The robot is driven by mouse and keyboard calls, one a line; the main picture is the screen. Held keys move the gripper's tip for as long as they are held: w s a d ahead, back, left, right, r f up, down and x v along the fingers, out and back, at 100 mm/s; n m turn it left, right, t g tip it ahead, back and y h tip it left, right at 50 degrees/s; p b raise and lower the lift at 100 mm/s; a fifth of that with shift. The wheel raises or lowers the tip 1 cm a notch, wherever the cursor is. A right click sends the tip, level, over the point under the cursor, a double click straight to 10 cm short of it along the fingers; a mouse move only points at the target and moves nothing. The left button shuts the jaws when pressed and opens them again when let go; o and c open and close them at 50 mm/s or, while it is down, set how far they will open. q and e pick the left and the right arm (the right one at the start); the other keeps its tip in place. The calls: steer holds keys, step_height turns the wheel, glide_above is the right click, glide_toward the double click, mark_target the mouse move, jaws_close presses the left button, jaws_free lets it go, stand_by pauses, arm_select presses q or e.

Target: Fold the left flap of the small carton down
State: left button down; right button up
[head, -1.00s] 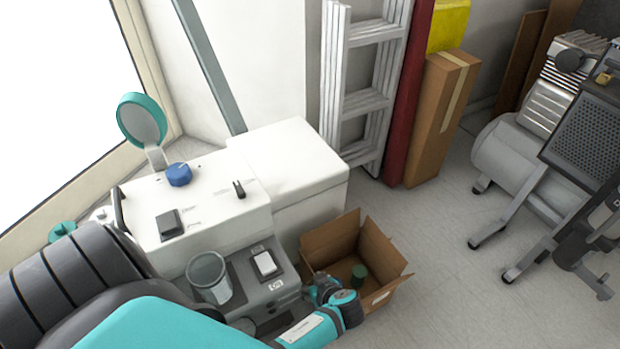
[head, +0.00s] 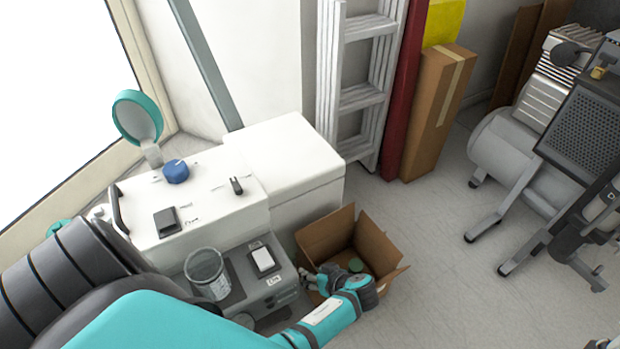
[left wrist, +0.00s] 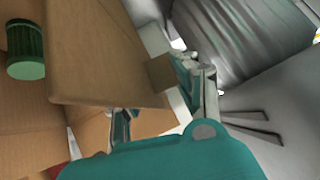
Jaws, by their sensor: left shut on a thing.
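The small carton (head: 378,246) stands open on the floor in the head view, right of the white cabinet, with its flaps raised or splayed. A green cylinder (head: 356,265) lies inside; it also shows in the left wrist view (left wrist: 26,52). My left gripper (head: 314,281) is at the carton's left, near side. In the left wrist view my left gripper (left wrist: 158,98) has its fingers on either side of a brown cardboard panel (left wrist: 105,50), shut on what looks like the left flap. The gripper and arm partly hide this flap in the head view. My right gripper is not in view.
The white cabinet (head: 300,155) and a grey unit with a clear cup (head: 207,275) stand close left of the carton. A tall carton (head: 437,110) and a ladder (head: 362,80) stand behind. A compressor (head: 510,140) stands right; the floor between is clear.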

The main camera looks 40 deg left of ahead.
arm_select(q)
steer(key=c, duration=1.1)
jaws_free()
